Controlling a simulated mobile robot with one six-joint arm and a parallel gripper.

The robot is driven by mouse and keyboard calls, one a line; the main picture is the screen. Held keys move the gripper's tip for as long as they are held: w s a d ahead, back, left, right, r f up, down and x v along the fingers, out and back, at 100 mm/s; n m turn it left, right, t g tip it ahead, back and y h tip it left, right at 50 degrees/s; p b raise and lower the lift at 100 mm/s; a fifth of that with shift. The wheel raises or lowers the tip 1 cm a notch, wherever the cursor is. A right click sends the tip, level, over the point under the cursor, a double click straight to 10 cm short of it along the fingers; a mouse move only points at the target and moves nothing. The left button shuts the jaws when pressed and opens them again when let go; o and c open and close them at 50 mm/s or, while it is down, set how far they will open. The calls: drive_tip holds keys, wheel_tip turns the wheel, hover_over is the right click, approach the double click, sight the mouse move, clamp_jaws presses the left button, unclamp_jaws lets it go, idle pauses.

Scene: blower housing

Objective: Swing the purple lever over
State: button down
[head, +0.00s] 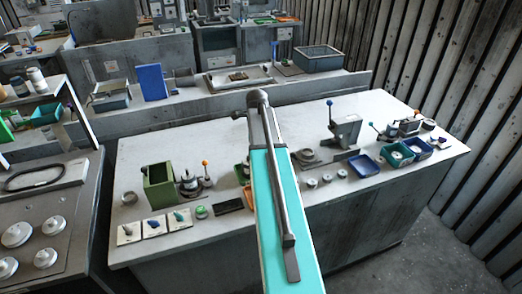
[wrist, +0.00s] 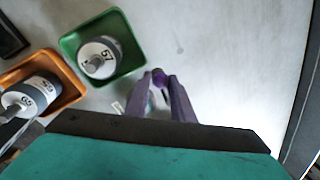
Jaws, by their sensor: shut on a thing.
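The purple lever's round knob (wrist: 159,79) shows in the wrist view between the tips of my gripper (wrist: 164,78). The two fingers are shut on the knob. Below the knob, part of the lever and its base lie between and behind the fingers and cannot be made out clearly. In the head view my own arm crosses the middle of the bench and hides both my gripper and the purple lever.
In the wrist view, a green tray (wrist: 136,62) and an orange tray (wrist: 73,91) hold numbered weights left of the fingers. Bare bench lies to the right. In the head view, a blue-knobbed lever unit (head: 345,128) and a green box (head: 160,187) stand on the bench (head: 210,150).

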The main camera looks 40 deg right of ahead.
drive_tip(key=shift+w+d+r+m, duration=0.1)
drive_tip(key=shift+d+m, duration=0.05)
drive_tip(key=shift+m, duration=0.15)
drive_tip(key=c, duration=1.6)
unclamp_jaws()
drive_tip(key=shift+r, duration=0.1)
drive_tip(key=shift+s+a+r+b, duration=0.25)
drive_tip(key=shift+a+r+b, duration=0.25)
drive_tip(key=shift+r, duration=1.7)
drive_tip(key=shift+s+a+r+b, duration=0.25)
drive_tip(key=shift+r+b, duration=0.45)
drive_tip(key=shift+r, duration=1.5)
drive_tip(key=shift+s+a+r+b, duration=0.25)
drive_tip(key=shift+a+r+b, duration=0.25)
drive_tip(key=shift+r, duration=1.7)
drive_tip(key=shift+d+r, duration=0.1)
